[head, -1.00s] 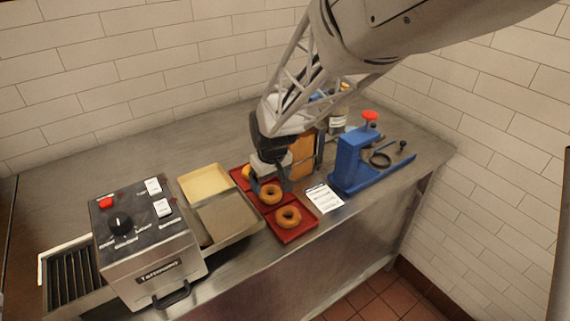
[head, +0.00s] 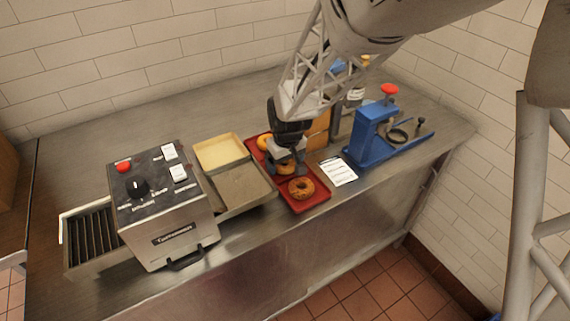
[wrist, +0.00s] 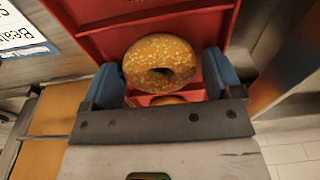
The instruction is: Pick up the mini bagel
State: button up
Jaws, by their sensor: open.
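A red tray (head: 318,203) holds a row of round brown bagels. The front bagel (head: 301,188) is in plain view and the back bagel (head: 264,142) is partly hidden. The middle bagel (head: 286,169) is partly covered by my gripper (head: 288,163), which is low over the tray. In the wrist view my open gripper (wrist: 162,78) has its blue fingers apart, with a seeded bagel (wrist: 160,47) showing between and beyond them. A sliver of another bagel (wrist: 168,100) shows beneath it. Contact with a bagel cannot be told.
A beige tray and a metal pan (head: 240,187) are left of the red tray, then a steel machine (head: 165,205) with knobs. The counter's back left is clear.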

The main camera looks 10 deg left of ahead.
jog(key=c, duration=0.7)
jog(key=shift+o, duration=0.2)
jog(key=shift+r, duration=0.15)
jog(key=shift+r, duration=1.4)
jog(key=shift+s+d+r, duration=0.15)
jog(key=shift+s+r, duration=0.05)
jog(key=shift+r, duration=0.1)
jog(key=s+d, duration=0.2)
jog(key=s, duration=0.2)
jog(key=s+d+r, duration=0.1)
jog(key=s+d, duration=0.2)
jog(key=s, duration=0.2)
jog(key=s+d, duration=0.3)
jog(key=s, duration=0.1)
jog(key=shift+s+r, duration=0.15)
jog(key=shift+r, duration=0.05)
